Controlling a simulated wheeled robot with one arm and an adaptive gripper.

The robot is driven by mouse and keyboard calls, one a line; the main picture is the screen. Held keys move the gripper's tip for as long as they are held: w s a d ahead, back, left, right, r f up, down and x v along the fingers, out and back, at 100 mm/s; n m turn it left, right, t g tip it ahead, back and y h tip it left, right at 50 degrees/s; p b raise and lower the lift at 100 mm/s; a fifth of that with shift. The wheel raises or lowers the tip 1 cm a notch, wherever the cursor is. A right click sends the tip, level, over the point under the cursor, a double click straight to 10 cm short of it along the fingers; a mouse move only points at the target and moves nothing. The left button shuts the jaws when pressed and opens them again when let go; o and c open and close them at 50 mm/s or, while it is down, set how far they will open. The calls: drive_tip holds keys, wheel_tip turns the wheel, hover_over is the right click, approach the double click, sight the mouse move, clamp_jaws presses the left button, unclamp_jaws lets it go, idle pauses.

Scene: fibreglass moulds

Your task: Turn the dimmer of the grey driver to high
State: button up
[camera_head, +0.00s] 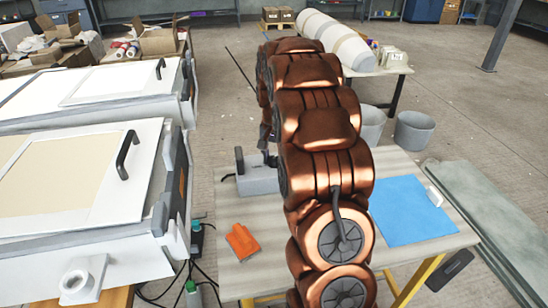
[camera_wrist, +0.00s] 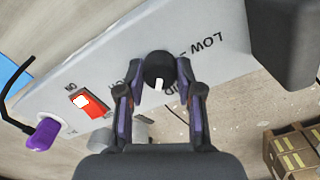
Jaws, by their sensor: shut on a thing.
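The grey driver (camera_head: 258,181) stands on the table behind my arm, partly hidden by it. In the wrist view its pale face (camera_wrist: 105,60) fills the middle, with a black round dimmer knob (camera_wrist: 158,68) on it. The knob's white pointer mark points down in the picture. The upside-down word LOW is above and right of the knob; other lettering is partly hidden by my fingers. My gripper (camera_wrist: 160,72) is shut on the knob, one finger on each side. A lit red switch (camera_wrist: 87,102) sits left of the knob.
White moulds (camera_head: 80,180) stand close at left. A purple connector (camera_wrist: 43,133) with a black cable is at the driver's left end in the wrist view.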

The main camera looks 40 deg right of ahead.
sight(274, 159)
drive_tip(key=m, duration=0.5)
drive_tip(key=shift+m, duration=0.3)
drive_tip(key=m+p, duration=0.1)
drive_tip(key=m, duration=0.3)
drive_tip(key=shift+m, duration=0.4)
drive_tip(key=o, duration=1.2)
drive_tip(key=shift+c, duration=0.2)
wheel_tip(274, 159, up, 12)
idle(0.6)
